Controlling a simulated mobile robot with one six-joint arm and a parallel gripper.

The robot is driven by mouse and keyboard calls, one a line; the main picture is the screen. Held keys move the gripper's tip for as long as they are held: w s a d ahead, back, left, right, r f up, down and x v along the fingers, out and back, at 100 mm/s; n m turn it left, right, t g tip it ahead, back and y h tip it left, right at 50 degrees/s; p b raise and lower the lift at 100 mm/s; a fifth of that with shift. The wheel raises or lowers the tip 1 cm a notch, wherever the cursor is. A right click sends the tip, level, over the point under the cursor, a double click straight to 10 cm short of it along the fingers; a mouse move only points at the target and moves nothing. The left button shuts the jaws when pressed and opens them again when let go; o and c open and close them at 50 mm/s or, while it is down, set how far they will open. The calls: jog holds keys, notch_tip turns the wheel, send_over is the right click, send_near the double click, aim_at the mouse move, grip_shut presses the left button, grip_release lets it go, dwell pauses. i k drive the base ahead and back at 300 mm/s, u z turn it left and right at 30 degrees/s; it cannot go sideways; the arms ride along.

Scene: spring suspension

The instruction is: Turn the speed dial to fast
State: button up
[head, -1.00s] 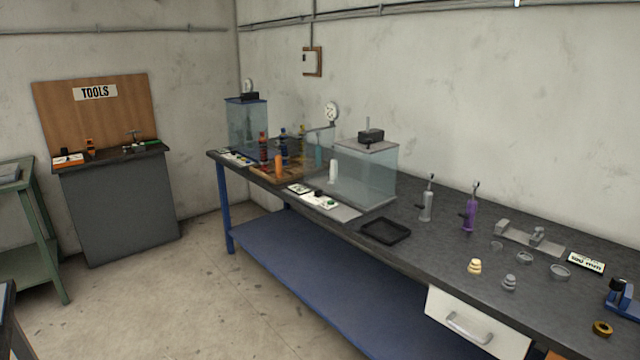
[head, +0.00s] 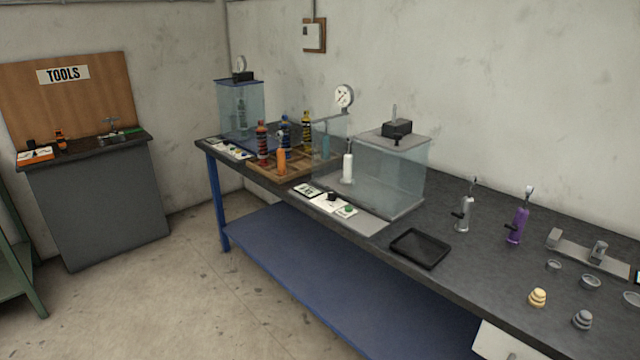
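A small control panel (head: 328,203) lies flat at the front edge of the bench, before the nearer clear-walled tank (head: 390,170). It has a dark display card, a black knob (head: 331,196) and a green button (head: 346,210). The knob looks like a dial, but its markings are too small to read. A second group of small controls (head: 228,149) lies before the farther clear tank (head: 240,108); I cannot tell which has the speed dial. My gripper is not in view.
The long dark bench (head: 440,275) runs along the right wall, with a blue lower shelf (head: 290,260). A wooden tray (head: 262,171) with coloured shock absorbers stands between the tanks. A black tray (head: 420,248) lies nearer. The concrete floor (head: 180,280) left of the bench is open.

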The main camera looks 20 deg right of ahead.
aim_at(332, 196)
jog(key=u, duration=0.2)
jog(key=i, duration=0.8)
jog(key=u, duration=0.75)
jog(key=i, duration=0.65)
jog(key=u, duration=0.35)
